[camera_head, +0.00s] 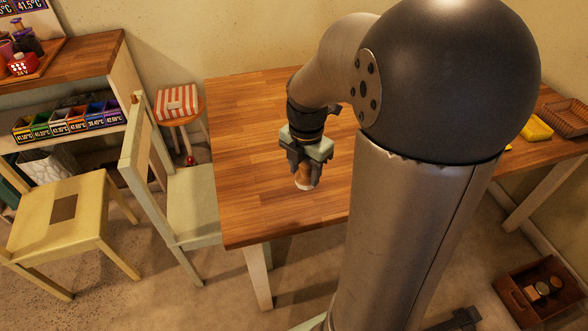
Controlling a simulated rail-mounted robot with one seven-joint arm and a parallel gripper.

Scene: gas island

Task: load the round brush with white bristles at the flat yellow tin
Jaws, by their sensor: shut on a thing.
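My gripper (304,176) points down over the wooden table and is shut on a small round thing, tan above with a pale lower end (304,186). It may be the round brush with white bristles, but the fingers hide much of it. I cannot tell if it touches the table. A flat yellow thing (537,128) lies on the right-hand table; I cannot tell if it is the tin. A yellow sliver (508,147) shows beside my arm, mostly hidden behind it.
The wooden table (250,150) is bare left of my gripper. My arm hides its right side. A chair (190,205) stands at its left edge. A wicker basket (566,117) sits on the right-hand table. A wooden crate (512,297) with round items stands on the floor, lower right.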

